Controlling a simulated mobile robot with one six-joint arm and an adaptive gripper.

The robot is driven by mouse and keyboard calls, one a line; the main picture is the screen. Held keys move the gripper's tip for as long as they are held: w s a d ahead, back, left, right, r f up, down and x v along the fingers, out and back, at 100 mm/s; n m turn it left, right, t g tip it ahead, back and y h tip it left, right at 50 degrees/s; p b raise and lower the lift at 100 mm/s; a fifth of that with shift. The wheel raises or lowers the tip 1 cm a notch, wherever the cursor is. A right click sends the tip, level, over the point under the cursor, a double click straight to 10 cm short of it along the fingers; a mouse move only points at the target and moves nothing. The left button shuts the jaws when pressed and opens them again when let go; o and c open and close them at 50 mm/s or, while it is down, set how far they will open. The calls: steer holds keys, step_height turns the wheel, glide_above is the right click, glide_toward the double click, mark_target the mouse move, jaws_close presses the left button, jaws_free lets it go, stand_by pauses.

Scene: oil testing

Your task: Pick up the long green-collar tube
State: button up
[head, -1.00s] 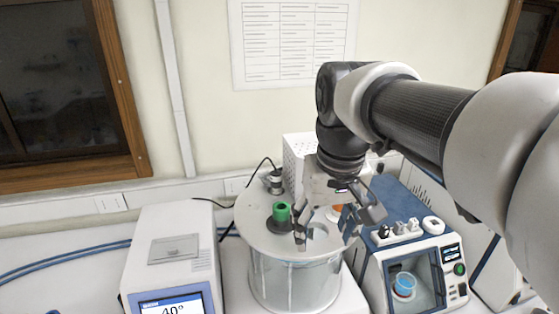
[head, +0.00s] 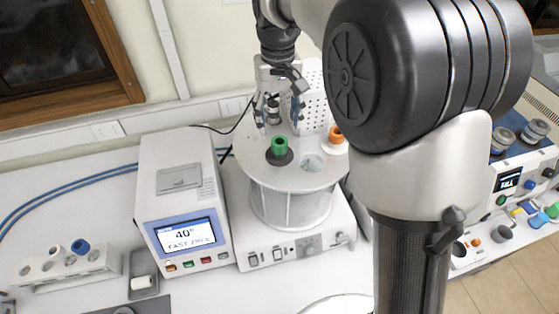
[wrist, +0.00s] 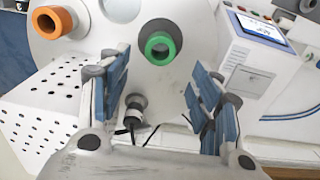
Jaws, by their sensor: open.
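The long green-collar tube stands in the round lid of a glass bath; its green collar (head: 279,145) shows above a dark ring, and the tube's lower part is hard to make out. In the wrist view the green collar (wrist: 160,47) is at top centre, seen nearly end-on. My gripper (head: 278,113) is open and empty, behind and a little above the collar in the head view. In the wrist view the collar lies just beyond the gap between the fingertips (wrist: 157,72), not touching them.
An orange-collar tube (head: 336,135) stands to the right in the same lid (head: 244,163), with an empty hole (head: 313,163) nearby. A small dark fitting (wrist: 134,112) lies between my fingers in the wrist view. A display unit (head: 180,205) stands left; a perforated box (wrist: 50,95) is close.

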mark_target(280, 141)
step_height(280, 141, down, 3)
steer(key=shift+r, duration=0.15)
steer(key=f, duration=0.4)
steer(key=shift+s+d+f, duration=0.1)
steer(key=shift+s+d, duration=0.05)
steer(key=shift+s, duration=0.25)
steer(key=shift+w+f, duration=0.1)
steer(key=shift+f, duration=0.35)
steer(key=shift+c, duration=0.5)
jaws_close()
steer(key=shift+r, duration=0.1)
step_height(280, 141, up, 20)
steer(key=p, duration=0.1)
steer(key=shift+p, duration=0.4)
